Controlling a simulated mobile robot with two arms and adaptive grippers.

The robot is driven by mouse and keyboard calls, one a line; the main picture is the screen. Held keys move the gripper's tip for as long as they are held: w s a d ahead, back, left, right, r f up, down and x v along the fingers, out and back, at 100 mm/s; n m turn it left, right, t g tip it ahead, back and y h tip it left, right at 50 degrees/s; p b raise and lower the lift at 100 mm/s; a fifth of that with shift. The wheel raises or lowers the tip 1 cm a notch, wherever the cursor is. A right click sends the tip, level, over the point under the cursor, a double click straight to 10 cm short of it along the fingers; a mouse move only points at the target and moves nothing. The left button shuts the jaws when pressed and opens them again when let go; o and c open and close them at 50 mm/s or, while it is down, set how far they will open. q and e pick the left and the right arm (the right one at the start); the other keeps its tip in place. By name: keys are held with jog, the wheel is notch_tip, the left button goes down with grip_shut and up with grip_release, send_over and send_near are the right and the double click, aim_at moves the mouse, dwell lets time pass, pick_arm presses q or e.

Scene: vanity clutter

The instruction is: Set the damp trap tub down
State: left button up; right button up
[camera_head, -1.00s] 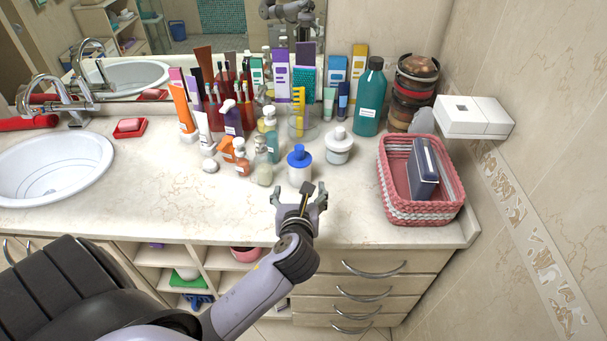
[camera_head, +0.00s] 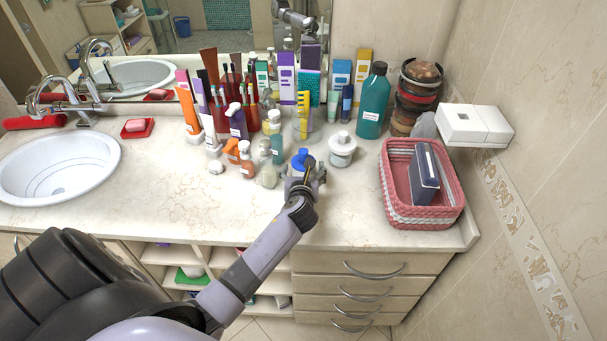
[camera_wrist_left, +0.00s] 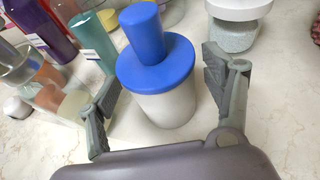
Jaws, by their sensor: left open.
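A white tub with a blue lid and a blue knob-like top, which fits the damp trap tub, stands upright on the vanity counter (camera_head: 300,157). It fills the middle of the left wrist view (camera_wrist_left: 158,75). My left gripper (camera_head: 305,174) is open at the tub, partly hiding it in the head view. In the left wrist view its two fingers (camera_wrist_left: 161,98) are spread to either side of the tub, with gaps visible, and do not look closed on it. My right gripper is not in view.
A white lidded jar (camera_head: 342,150) stands close to the right of the tub. Small bottles (camera_head: 267,176) crowd its left. A pink woven basket (camera_head: 421,210) stands at the right. The counter's front strip (camera_head: 350,215) is clear.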

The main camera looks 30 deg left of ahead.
pick_arm(q)
jog(key=shift+w+a+f, duration=0.3)
jog(key=shift+w, duration=0.3)
jog(key=shift+s, duration=0.1)
jog(key=shift+c, duration=0.3)
jog(key=shift+r, duration=0.1)
jog(key=shift+c, duration=0.7)
jog(key=c, duration=1.2)
jog(key=shift+r, duration=0.15)
jog(key=shift+c, duration=0.2)
notch_tip(320, 180, up, 20)
jog(key=s+d+f+b, duration=0.4)
jog(key=s+d+f, duration=0.1)
jog(key=s+d, duration=0.4)
jog(key=s+d+f+b, duration=0.5)
jog(key=s+d+f, duration=0.1)
jog(key=s+d, duration=0.4)
jog(key=shift+s+f+m+h, duration=0.2)
jog(key=shift+s+m+h, duration=0.1)
